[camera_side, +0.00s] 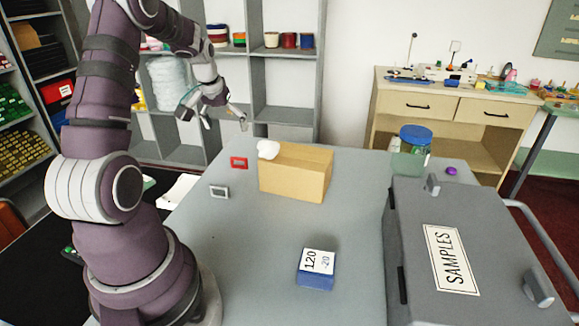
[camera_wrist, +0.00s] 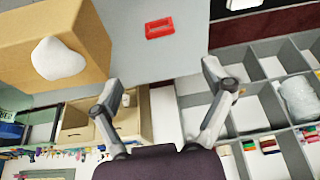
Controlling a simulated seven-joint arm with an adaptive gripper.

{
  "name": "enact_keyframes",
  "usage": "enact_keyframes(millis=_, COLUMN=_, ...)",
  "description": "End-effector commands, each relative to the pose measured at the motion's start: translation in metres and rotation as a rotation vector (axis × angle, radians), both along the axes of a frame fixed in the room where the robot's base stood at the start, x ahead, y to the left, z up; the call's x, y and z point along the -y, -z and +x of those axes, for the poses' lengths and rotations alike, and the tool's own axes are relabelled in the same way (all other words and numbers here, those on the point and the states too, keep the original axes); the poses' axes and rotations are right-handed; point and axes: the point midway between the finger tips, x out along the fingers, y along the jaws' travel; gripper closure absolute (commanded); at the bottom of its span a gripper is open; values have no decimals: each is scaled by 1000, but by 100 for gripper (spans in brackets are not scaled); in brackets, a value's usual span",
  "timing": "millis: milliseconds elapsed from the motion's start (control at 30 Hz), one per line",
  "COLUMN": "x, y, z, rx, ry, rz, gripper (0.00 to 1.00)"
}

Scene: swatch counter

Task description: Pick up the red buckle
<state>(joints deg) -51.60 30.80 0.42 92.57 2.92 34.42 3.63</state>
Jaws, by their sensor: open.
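The red buckle (camera_side: 239,162), a small rectangular frame, lies flat on the grey counter, left of the cardboard box. It also shows in the wrist view (camera_wrist: 160,27), near the top centre, beyond my fingertips. My gripper (camera_side: 214,116) is open and empty, raised behind the buckle in the side view and apart from it. In the wrist view my gripper (camera_wrist: 164,80) has its two fingers spread wide, with nothing between them. The buckle is not covered by anything in either view.
The cardboard box (camera_side: 290,180) with a white lump (camera_side: 268,149) on it stands beside the buckle. A grey buckle (camera_side: 219,191) lies nearer. A blue block with a number card (camera_side: 317,265), a blue-lidded jar (camera_side: 413,148) and a grey SAMPLES case (camera_side: 410,240) stand farther right. The counter's centre is clear.

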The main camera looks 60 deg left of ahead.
Motion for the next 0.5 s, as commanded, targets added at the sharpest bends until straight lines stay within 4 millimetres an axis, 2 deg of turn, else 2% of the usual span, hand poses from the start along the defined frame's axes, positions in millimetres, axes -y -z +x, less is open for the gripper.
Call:
enact_keyframes(millis=33, x=1, y=15, z=-1, rx=-4, ry=0, rz=-6, gripper=20)
enact_keyframes(millis=200, x=-5, y=46, z=4, rx=-2, ry=-1, rz=-2, gripper=20)
enact_keyframes(millis=300, x=-10, y=63, z=10, rx=0, ry=-1, rz=-1, gripper=20)
enact_keyframes(millis=500, x=-18, y=84, z=17, rx=1, ry=-1, rz=0, gripper=20)
